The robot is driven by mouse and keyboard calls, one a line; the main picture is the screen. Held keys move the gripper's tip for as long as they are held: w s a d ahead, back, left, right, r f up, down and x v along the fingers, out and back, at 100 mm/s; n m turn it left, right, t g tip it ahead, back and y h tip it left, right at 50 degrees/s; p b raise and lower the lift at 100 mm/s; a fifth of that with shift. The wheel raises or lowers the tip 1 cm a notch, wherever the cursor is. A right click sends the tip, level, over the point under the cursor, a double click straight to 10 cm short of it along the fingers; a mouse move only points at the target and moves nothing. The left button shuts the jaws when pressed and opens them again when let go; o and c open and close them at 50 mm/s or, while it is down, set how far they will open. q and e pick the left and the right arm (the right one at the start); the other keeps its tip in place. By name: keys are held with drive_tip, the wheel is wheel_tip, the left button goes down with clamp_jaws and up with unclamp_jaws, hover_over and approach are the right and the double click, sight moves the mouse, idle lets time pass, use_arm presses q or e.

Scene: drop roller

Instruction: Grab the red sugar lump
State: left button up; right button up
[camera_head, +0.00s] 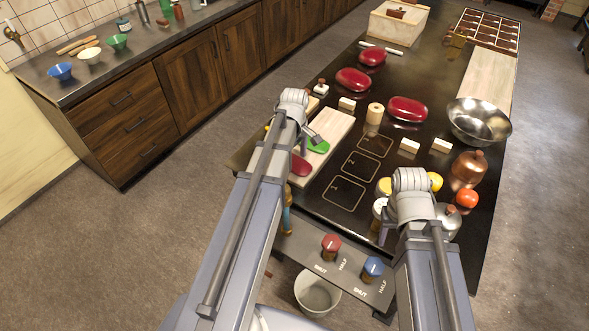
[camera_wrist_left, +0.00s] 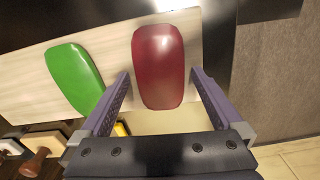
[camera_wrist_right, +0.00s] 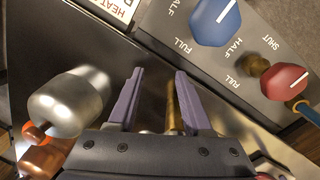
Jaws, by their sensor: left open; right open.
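The red sugar lump (camera_wrist_left: 158,62) is a smooth, dark red rounded block lying on a pale wooden board (camera_wrist_left: 208,40). In the head view it shows at the board's near end (camera_head: 300,166), partly behind my left arm. My left gripper (camera_wrist_left: 160,86) is open, with one finger on each side of the lump's near half in the picture; I cannot tell whether they touch it or how high they are. A green lump (camera_wrist_left: 74,77) lies on the board, left of the left finger. My right gripper (camera_wrist_right: 158,76) is open and empty near the control panel.
The control panel (camera_head: 305,255) has a red knob (camera_head: 331,243) and a blue knob (camera_head: 372,266). A metal canister (camera_wrist_right: 68,101) stands left of my right gripper. Larger red pieces (camera_head: 407,109), a steel bowl (camera_head: 480,121) and a copper bottle (camera_head: 468,169) stand farther along the dark counter.

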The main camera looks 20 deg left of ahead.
use_arm(q)
drive_tip(key=shift+c, duration=0.2)
drive_tip(key=c, duration=1.3)
